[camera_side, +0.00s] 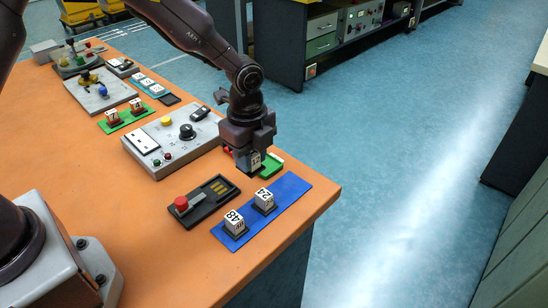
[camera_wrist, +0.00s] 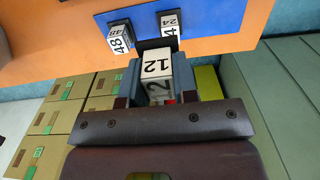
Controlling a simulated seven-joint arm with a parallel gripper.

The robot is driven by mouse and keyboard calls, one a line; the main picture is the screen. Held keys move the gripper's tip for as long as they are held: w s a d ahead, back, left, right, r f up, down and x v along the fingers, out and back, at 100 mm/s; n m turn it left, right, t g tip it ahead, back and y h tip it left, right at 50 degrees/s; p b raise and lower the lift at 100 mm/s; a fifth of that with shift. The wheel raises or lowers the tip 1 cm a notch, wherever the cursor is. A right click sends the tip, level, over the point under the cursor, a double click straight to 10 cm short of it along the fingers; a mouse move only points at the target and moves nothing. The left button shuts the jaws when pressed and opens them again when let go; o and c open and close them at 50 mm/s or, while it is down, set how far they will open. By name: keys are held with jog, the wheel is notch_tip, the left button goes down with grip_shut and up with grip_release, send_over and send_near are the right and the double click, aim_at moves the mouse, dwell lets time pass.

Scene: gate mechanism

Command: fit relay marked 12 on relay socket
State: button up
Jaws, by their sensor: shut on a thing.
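My gripper (camera_side: 252,160) is shut on the relay marked 12 (camera_wrist: 156,65), whose white numbered face shows between the two fingers in the wrist view. The relay's dark base end (camera_wrist: 152,44) points away from the gripper, toward the blue plate. In the side view the held relay (camera_side: 255,160) is mostly hidden by the fingers, low beside a green piece (camera_side: 272,165); I cannot tell whether it touches anything below. A black unit with gold contact strips (camera_side: 218,187) and a red knob (camera_side: 181,203) lies left of the gripper; I cannot tell whether it is the relay socket.
A blue plate (camera_side: 288,188) near the table's front right corner carries relays marked 48 (camera_side: 235,222) and 24 (camera_side: 264,199). A grey control box (camera_side: 165,140) stands behind left. A green plate (camera_side: 126,117) holds two red-based relays. Orange tabletop (camera_side: 115,185) is clear at left.

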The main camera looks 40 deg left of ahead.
jog(key=s+a+r, duration=0.1)
jog(key=s, duration=0.2)
send_over(219, 188)
notch_tip(219, 188, down, 4)
jog(key=shift+f, duration=3.45)
jog(key=shift+f, duration=0.2)
jog(key=o, duration=1)
jog(key=shift+r, duration=0.15)
